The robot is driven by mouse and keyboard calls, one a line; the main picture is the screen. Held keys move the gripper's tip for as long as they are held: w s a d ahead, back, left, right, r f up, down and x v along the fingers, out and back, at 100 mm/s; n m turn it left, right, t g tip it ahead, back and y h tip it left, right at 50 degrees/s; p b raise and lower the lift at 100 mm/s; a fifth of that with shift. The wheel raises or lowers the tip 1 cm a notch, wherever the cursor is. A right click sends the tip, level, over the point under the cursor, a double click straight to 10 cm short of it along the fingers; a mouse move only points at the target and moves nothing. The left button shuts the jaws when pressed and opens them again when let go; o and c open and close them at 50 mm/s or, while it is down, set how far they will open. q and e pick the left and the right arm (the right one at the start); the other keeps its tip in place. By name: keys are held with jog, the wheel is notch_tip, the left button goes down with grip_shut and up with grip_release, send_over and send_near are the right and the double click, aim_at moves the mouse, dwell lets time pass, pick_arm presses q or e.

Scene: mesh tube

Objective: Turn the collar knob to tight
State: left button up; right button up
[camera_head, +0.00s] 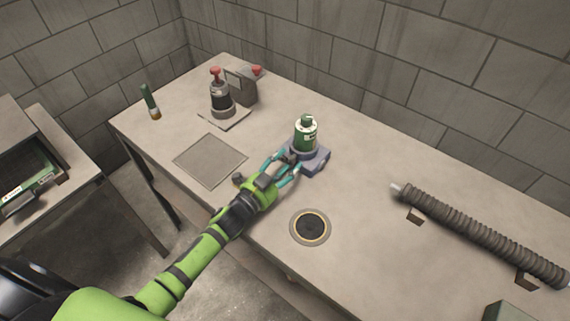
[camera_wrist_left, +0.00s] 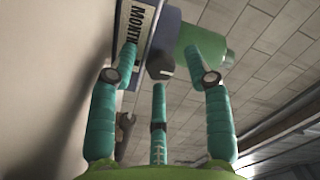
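A green bottle-like cylinder (camera_head: 306,134) stands upright in a blue-grey clamp base (camera_head: 315,160) near the middle of the bench. My left gripper (camera_head: 282,160) is at the base's left front side, its teal fingers spread. In the left wrist view a dark knob (camera_wrist_left: 160,65) lies between the spread fingertips of the left gripper (camera_wrist_left: 160,72). I see gaps beside the knob; whether any finger touches it I cannot tell. The green cylinder (camera_wrist_left: 203,35) and a label panel (camera_wrist_left: 142,22) show behind it. The knob's tight mark is not readable. My right gripper is out of view.
A black-and-grey device with a red top (camera_head: 220,98) and a grey box (camera_head: 241,88) stand at the back left. A grey mat (camera_head: 210,160) and a round port (camera_head: 310,227) lie on the bench (camera_head: 360,205). A ribbed tube (camera_head: 480,235) lies right.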

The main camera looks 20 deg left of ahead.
pick_arm(q)
grip_shut()
jog(key=shift+m, duration=0.3)
jog(key=m+b, duration=0.1)
jog(key=m, duration=0.2)
jog(key=shift+f, duration=0.1)
jog(key=m+b, duration=0.1)
jog(key=m, duration=0.4)
jog(key=shift+a+b, duration=0.1)
jog(key=shift+b, duration=0.25)
jog(key=m+b, duration=0.1)
jog(key=m, duration=0.3)
jog(key=shift+m, duration=0.3)
jog(key=m+b, duration=0.1)
jog(key=m, duration=0.3)
jog(key=shift+r+m+b, duration=0.2)
jog(key=shift+m+b, duration=0.1)
jog(key=shift+b, duration=0.1)
